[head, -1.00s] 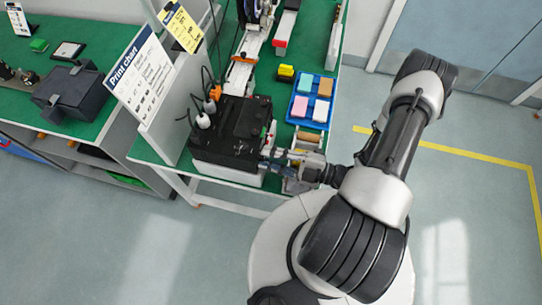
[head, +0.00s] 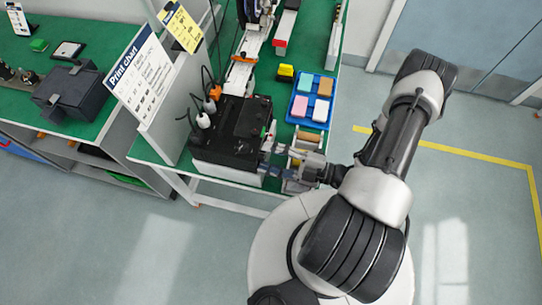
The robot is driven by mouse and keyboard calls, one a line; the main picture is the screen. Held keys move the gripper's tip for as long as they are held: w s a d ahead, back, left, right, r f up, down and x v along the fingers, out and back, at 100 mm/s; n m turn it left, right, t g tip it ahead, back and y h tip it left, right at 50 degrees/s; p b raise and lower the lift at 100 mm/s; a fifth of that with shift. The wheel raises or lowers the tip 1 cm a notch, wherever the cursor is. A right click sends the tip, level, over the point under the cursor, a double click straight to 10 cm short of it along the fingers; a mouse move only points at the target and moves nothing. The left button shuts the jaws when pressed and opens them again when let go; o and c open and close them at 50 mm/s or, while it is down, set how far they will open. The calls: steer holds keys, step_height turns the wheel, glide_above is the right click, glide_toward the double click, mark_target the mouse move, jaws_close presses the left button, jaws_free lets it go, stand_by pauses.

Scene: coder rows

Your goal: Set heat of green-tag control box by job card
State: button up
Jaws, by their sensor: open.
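A black machine with a white base (head: 228,138) stands at the front of the green bench in the head view. I cannot make out a green tag on it, and its front face is mostly turned away. My gripper (head: 266,158) is open and empty beside the right side of the machine, its fingers pointing left. I cannot tell whether a finger touches it. A yellow card (head: 182,28) stands on top of the divider panel at the back left; its text is too small to read.
A white "Print chart" board (head: 141,83) stands left of the machine. A blue tray (head: 312,98) with several coloured blocks and a small yellow-black item (head: 285,73) lie to the right. Another green bench (head: 95,50) with a dark box (head: 70,90) is at left.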

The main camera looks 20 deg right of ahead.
steer(key=v, duration=1.2)
stand_by(0.5)
steer(key=a+r+m+g+h, duration=0.2)
steer(key=a+r+m+h, duration=0.1)
steer(key=r+m, duration=0.4)
steer(key=a+r+m+g+h, duration=0.2)
steer(key=r+m+h, duration=0.4)
steer(key=r, duration=0.7)
steer(key=s+a+r+m+g+h+b, duration=0.1)
steer(key=a+r+m+g+h, duration=0.1)
steer(key=a+r+m+h, duration=0.2)
steer(key=shift+a+r+m+g+h, duration=0.25)
steer(key=shift+r+m+h, duration=0.45)
steer(key=shift+r+m, duration=1.7)
